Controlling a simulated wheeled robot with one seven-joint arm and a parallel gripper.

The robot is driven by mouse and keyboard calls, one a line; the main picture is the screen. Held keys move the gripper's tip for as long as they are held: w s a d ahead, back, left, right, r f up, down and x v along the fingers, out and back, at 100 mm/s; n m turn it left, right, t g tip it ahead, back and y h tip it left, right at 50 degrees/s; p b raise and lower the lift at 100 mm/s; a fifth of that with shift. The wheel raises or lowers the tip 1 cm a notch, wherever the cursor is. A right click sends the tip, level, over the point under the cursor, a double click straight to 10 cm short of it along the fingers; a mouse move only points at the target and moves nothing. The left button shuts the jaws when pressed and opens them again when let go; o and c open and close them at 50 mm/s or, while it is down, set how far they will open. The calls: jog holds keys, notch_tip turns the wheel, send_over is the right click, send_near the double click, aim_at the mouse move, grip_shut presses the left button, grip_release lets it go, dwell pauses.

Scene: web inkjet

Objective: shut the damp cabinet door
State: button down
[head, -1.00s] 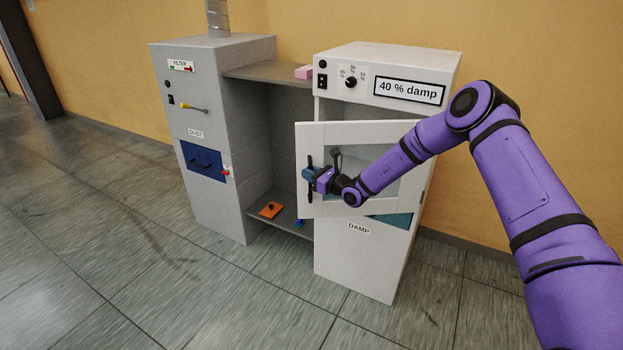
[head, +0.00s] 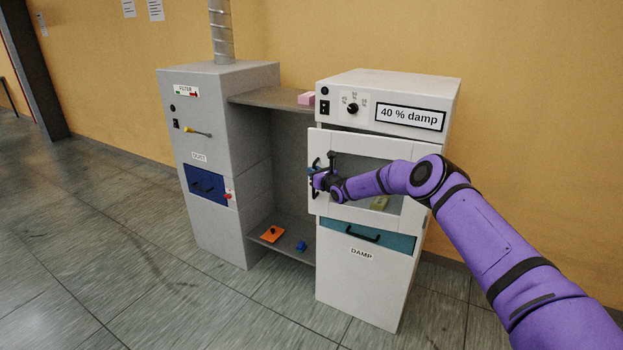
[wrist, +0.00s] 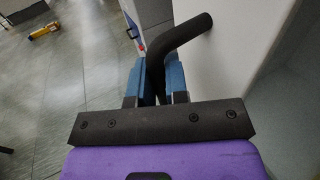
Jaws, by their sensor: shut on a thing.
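The damp cabinet (head: 370,280) is white, with a "40 % damp" display (head: 409,117) at its top. Its white-framed glass door (head: 318,143) stands slightly ajar, its left edge out in front of the cabinet body. My gripper (head: 313,176) is at the door's left side, shut on the black door handle. In the wrist view the blue fingers (wrist: 160,77) close around the dark bent handle (wrist: 188,32). My forearm crosses in front of the glass and hides part of the door. A yellowish thing (head: 380,202) shows behind the glass.
A teal drawer (head: 400,241) with a black handle is below the door. A shelf unit (head: 265,98) with a pink block (head: 306,98) joins a grey dust cabinet (head: 225,225) at left. Orange (head: 272,234) and blue (head: 301,245) things lie on the low shelf. The floor in front is clear.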

aim_at(320, 164)
jog(key=w+d+h, duration=0.1)
jog(key=w, duration=0.1)
jog(key=w+m+t, duration=0.1)
jog(key=w, duration=0.1)
jog(key=w+d+m+h, duration=0.1)
jog(key=w, duration=0.1)
jog(key=shift+w+d+r+h, duration=0.1)
jog(key=shift+w+d+h, duration=0.15)
jog(key=shift+d+h, duration=0.1)
jog(key=shift+w+d+r, duration=0.1)
jog(key=shift+d, duration=0.1)
jog(key=c, duration=1.1)
grip_release()
jog(key=shift+w, duration=0.15)
jog(key=shift+c, duration=0.2)
jog(key=shift+f, duration=0.2)
